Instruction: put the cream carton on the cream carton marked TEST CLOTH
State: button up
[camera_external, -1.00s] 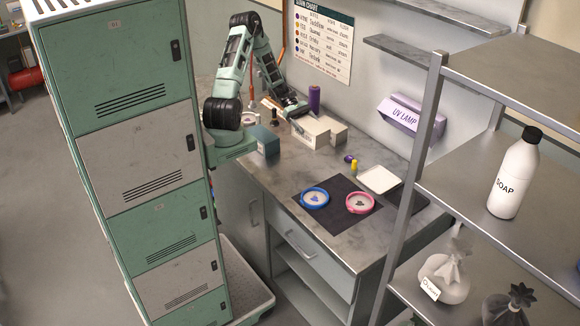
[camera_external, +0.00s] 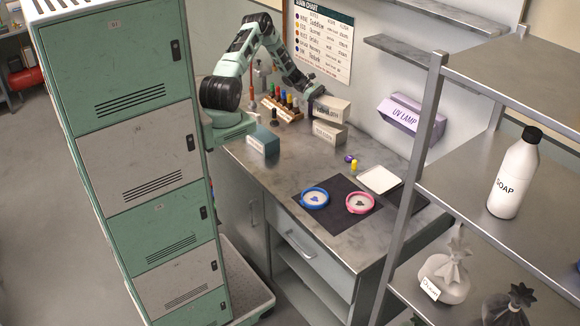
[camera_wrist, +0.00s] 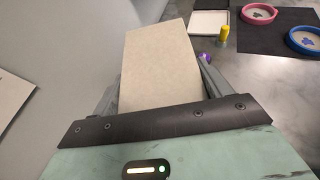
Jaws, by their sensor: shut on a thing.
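My gripper (camera_external: 314,92) is shut on a cream carton (camera_external: 331,108). In the external view the held carton is directly above a second cream carton (camera_external: 329,133) on the bench, near the wall. I cannot tell whether the two touch. Dark lettering shows on both front faces but is too small to read surely. In the wrist view the held carton (camera_wrist: 160,65) sits between the two fingers (camera_wrist: 160,80) and hides what is below it.
A teal box (camera_external: 263,142) stands at the bench's left. A rack of coloured bottles (camera_external: 284,106) stands behind. A dark mat (camera_external: 336,205) with a blue-rimmed dish (camera_external: 314,198) and a pink-rimmed dish (camera_external: 360,203) lies in front. A white tray (camera_external: 380,180) and the UV lamp (camera_external: 411,117) are at right.

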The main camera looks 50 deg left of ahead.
jog(key=shift+f+p, duration=0.75)
jog(key=shift+f, duration=1.4)
jog(key=shift+f, duration=0.2)
jog(key=o, duration=1.1)
jog(key=shift+r, duration=0.1)
